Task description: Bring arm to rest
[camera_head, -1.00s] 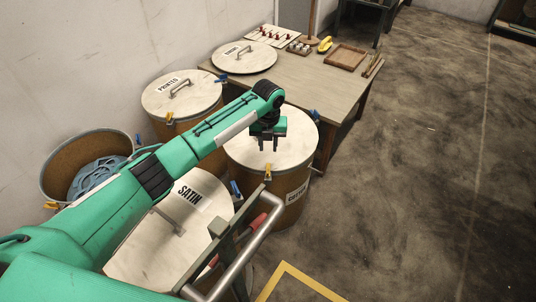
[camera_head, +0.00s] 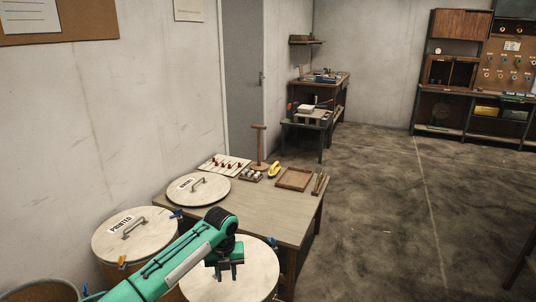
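My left arm comes in from the lower left, and my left gripper (camera_head: 226,268) hangs over the pale lid (camera_head: 258,281) of a drum at the bottom of the head view. Its two dark fingers point down with a gap between them, and nothing shows between them. I cannot tell whether the fingertips touch the lid. My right gripper is not in view.
A drum with a lid marked PRINTED (camera_head: 120,243) stands at the lower left. A wooden table (camera_head: 262,213) holds a round lid (camera_head: 199,189), a yellow tool (camera_head: 274,170) and a shallow wooden tray (camera_head: 294,179). Open floor (camera_head: 385,220) lies to the right.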

